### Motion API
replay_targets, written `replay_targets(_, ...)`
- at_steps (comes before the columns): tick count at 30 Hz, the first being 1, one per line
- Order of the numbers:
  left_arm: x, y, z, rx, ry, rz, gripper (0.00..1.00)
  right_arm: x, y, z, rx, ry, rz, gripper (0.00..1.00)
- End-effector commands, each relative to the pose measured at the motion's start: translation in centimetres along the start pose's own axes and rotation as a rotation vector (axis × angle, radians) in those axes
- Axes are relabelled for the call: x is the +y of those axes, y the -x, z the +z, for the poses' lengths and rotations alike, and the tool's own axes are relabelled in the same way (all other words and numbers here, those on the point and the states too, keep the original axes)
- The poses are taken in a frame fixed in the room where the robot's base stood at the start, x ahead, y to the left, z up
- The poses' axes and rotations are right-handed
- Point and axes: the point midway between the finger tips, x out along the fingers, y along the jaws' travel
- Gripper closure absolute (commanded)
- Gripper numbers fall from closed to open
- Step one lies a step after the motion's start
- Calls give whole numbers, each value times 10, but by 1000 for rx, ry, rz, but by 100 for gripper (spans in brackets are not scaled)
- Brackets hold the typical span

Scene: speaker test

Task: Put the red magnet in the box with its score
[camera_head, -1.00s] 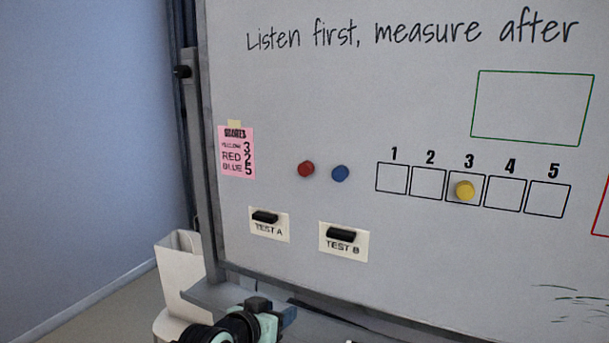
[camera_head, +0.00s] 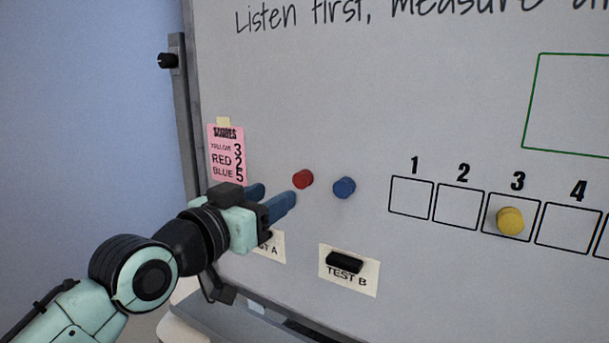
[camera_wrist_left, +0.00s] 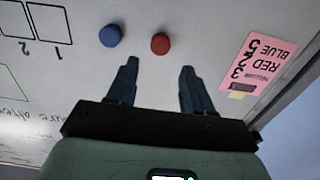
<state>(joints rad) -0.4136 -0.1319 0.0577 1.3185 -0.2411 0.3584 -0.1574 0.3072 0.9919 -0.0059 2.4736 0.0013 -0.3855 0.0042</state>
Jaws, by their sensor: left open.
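The red magnet (camera_head: 303,179) sits on the whiteboard (camera_head: 330,100), left of the blue magnet (camera_head: 344,187). My left gripper (camera_head: 274,196) is open and empty, just left of and slightly below the red magnet. In the left wrist view the red magnet (camera_wrist_left: 160,43) lies ahead of my open fingers (camera_wrist_left: 157,75), apart from them. The pink score note (camera_head: 226,157) reads yellow 3, red 2, blue 5. Box 2 (camera_head: 459,207) is empty. Box 3 (camera_head: 493,225) holds the yellow magnet (camera_head: 510,221). My right gripper does not show.
The blue magnet (camera_wrist_left: 110,36) is close beside the red one. A black piece sits on the TEST B label (camera_head: 349,281) below. My left gripper partly hides the TEST A label (camera_head: 272,246). Boxes 1 (camera_head: 411,197) and 4 (camera_head: 567,228) are empty. A tray ledge (camera_head: 235,318) runs under the board.

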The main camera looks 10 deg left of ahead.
Motion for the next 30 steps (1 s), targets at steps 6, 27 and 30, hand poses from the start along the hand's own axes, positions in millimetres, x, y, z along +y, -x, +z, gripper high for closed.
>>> replay_targets(6, 0, -35, -3, 0, 0, 1, 49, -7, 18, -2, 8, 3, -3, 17)
replay_targets(27, 0, -79, 0, 0, 1, -1, 49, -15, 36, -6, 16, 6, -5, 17)
replay_targets(30, 0, -79, 0, 0, 1, -1, 52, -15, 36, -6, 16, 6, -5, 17)
